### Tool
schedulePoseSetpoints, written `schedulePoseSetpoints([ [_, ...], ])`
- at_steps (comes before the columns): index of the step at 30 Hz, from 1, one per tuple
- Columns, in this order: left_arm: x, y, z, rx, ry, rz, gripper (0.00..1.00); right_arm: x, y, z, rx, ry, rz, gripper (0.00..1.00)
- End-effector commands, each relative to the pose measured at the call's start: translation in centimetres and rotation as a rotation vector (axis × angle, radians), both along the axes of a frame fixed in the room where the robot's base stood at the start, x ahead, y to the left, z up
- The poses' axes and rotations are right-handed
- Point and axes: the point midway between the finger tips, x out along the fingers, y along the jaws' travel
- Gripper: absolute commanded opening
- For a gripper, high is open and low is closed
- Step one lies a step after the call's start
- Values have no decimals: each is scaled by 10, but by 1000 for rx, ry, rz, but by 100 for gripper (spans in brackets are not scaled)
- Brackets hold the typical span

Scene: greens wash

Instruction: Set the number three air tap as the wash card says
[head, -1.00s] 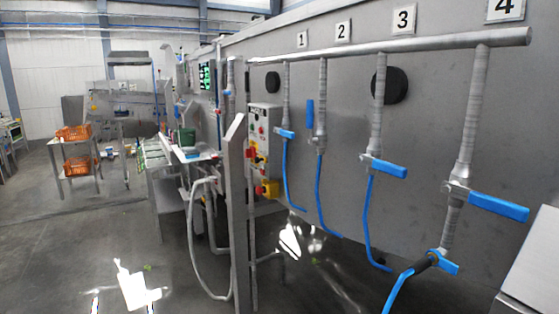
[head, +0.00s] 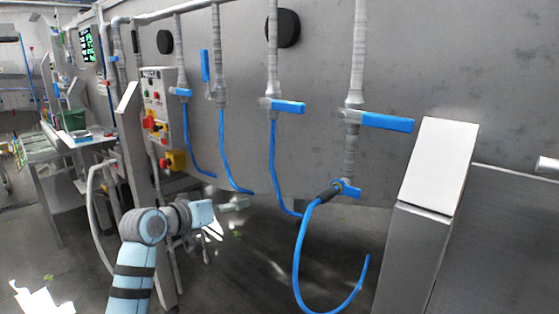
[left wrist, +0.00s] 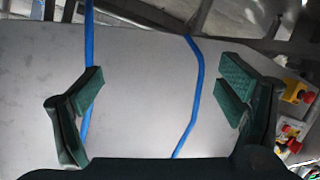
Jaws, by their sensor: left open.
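The number three air tap (head: 285,105) is third from the left on the steel panel. Its blue lever lies level, pointing right, with a blue hose hanging below. The number plates and wash card are not in view. My left arm (head: 140,250) reaches in from the lower left, below and left of this tap; its gripper is hard to make out there. In the left wrist view my left gripper (left wrist: 162,82) is open and empty, its green pads apart, with blue hoses (left wrist: 195,90) beyond it. My right gripper is not in view.
Tap two's lever (head: 205,66) stands upright; tap one's lever (head: 180,92) and tap four's lever (head: 388,122) lie level. A control box (head: 157,105) with an emergency button is at left. A hose (head: 297,260) loops near the floor. A steel post (head: 438,160) stands at right.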

Motion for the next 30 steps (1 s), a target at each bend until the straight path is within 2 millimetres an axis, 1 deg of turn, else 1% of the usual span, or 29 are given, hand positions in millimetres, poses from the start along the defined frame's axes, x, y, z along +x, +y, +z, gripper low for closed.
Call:
schedulePoseSetpoints([
  [1, -14, -11, 66, 9, -113, -59, 88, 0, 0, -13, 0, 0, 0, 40],
  [2, -29, -19, 105, 22, -172, -99, 88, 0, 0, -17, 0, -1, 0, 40],
  [3, -51, -28, 148, 45, -247, -147, 88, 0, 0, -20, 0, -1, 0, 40],
  [4, -68, -34, 174, 66, -294, -179, 88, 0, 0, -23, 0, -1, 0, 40],
  [6, -104, -44, 217, 114, -381, -232, 88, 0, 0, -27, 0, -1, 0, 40],
  [8, -124, -49, 237, 147, -426, -259, 88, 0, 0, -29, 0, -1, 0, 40],
  [9, -132, -52, 245, 159, -443, -271, 88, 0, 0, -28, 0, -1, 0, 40],
  [10, -134, -54, 248, 164, -450, -276, 88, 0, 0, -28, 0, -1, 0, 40],
  [11, -134, -57, 250, 166, -454, -280, 88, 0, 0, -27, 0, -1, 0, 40],
  [13, -126, -63, 252, 166, -453, -282, 88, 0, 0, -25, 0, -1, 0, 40],
  [17, -99, -83, 252, 162, -449, -282, 88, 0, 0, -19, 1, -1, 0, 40],
  [21, -65, -108, 252, 164, -447, -281, 88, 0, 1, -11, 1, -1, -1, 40],
  [24, -44, -122, 252, 164, -448, -279, 88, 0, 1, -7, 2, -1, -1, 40],
  [27, -29, -131, 252, 165, -450, -277, 88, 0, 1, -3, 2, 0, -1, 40],
  [30, -22, -136, 251, 166, -451, -277, 88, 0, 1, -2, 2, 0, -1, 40],
])
